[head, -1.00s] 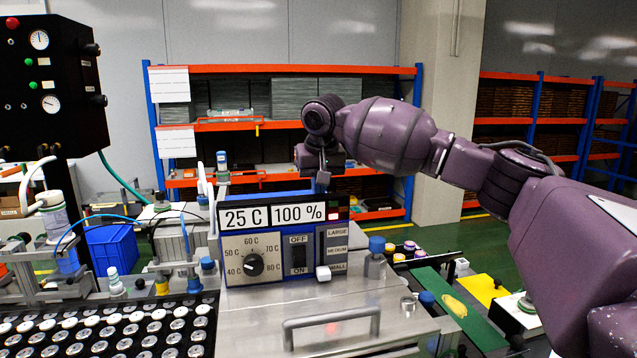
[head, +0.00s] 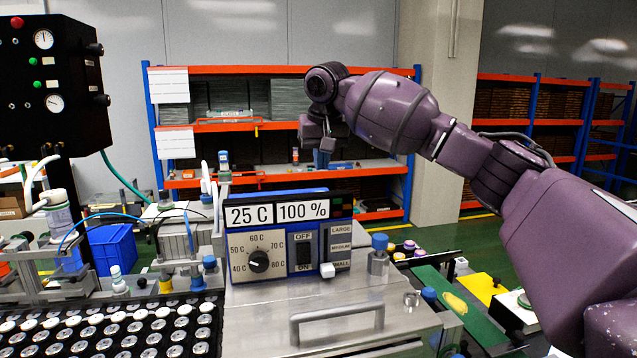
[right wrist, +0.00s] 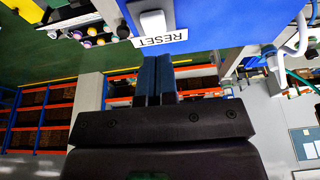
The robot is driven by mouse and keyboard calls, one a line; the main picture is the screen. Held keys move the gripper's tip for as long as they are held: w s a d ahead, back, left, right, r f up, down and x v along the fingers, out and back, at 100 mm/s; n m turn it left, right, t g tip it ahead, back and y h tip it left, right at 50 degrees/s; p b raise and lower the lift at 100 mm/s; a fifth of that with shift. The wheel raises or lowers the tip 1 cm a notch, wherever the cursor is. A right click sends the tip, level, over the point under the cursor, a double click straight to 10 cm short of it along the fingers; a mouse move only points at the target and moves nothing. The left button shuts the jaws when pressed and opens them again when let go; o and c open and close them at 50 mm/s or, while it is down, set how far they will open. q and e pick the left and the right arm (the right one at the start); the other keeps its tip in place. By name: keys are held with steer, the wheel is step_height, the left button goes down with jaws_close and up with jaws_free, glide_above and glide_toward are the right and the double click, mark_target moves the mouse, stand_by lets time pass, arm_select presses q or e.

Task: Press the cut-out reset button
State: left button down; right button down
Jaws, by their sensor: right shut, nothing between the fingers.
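The white reset button (right wrist: 152,22) sits on the blue top of the control box, beside a white RESET label (right wrist: 160,41) in the right wrist view. In the head view I cannot make the button out on the control box (head: 285,239). My right gripper (head: 322,160) hangs above the right part of the box, with a gap between them. Its dark blue fingers (right wrist: 156,60) are together and empty in the right wrist view, below the label in the picture and apart from the button. My left gripper is out of view.
The box's front carries a dial (head: 259,261), a black switch (head: 303,255) and a white slider knob (head: 327,270). A metal handle (head: 337,322) stands in front. A tray of round parts (head: 110,330) is at left. Shelves (head: 290,120) stand behind; air above the box is free.

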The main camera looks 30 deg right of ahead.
steer(key=v, duration=0.7)
steer(key=shift+d+b, duration=0.25)
steer(key=shift+b, duration=0.15)
steer(key=shift+r, duration=0.15)
